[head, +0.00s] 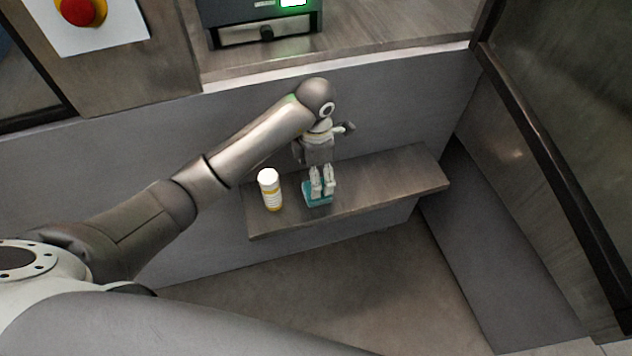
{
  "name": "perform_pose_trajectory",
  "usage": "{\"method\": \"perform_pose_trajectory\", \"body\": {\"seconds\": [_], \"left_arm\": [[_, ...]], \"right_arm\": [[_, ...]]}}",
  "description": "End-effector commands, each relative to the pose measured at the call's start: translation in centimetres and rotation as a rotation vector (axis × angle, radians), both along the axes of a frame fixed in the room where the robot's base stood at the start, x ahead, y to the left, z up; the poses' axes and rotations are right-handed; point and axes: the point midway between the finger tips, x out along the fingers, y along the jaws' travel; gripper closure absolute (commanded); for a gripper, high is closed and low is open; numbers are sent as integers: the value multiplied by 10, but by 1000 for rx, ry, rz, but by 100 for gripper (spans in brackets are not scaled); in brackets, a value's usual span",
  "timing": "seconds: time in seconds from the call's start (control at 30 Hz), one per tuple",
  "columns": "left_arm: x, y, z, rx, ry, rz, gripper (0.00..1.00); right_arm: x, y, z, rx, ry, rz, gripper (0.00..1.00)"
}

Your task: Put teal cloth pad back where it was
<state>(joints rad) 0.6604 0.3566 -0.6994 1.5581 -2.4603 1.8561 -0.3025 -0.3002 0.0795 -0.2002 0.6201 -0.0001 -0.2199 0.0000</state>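The teal cloth pad (309,197) is on or just above a narrow grey-brown shelf (385,182), partly hidden by my fingers. My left gripper (322,193) reaches down over the pad, with its two light fingers close together and their tips at the pad. The view does not show clearly whether the fingers pinch the cloth or only stand over it, nor whether the pad touches the shelf. My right gripper is out of view.
A white-capped bottle with a yellow and white label (270,189) stands on the shelf just left of the pad. The shelf's right part is clear. Above are a machine with a green-lit display (292,3) and a red button (78,11). A dark-framed panel (560,130) bounds the right.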

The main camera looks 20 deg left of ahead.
Motion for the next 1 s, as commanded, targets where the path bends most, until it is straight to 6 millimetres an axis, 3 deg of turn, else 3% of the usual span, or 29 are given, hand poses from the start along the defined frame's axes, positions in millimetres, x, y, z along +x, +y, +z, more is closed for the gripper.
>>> {"method": "perform_pose_trajectory", "body": {"seconds": [0.2,0.4,1.0], "left_arm": [[1,0,45,1,-3,-1,21],[0,0,65,0,0,0,21],[0,0,68,0,1,0,21]], "right_arm": [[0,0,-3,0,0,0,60],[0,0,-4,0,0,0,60],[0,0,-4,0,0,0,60]]}}
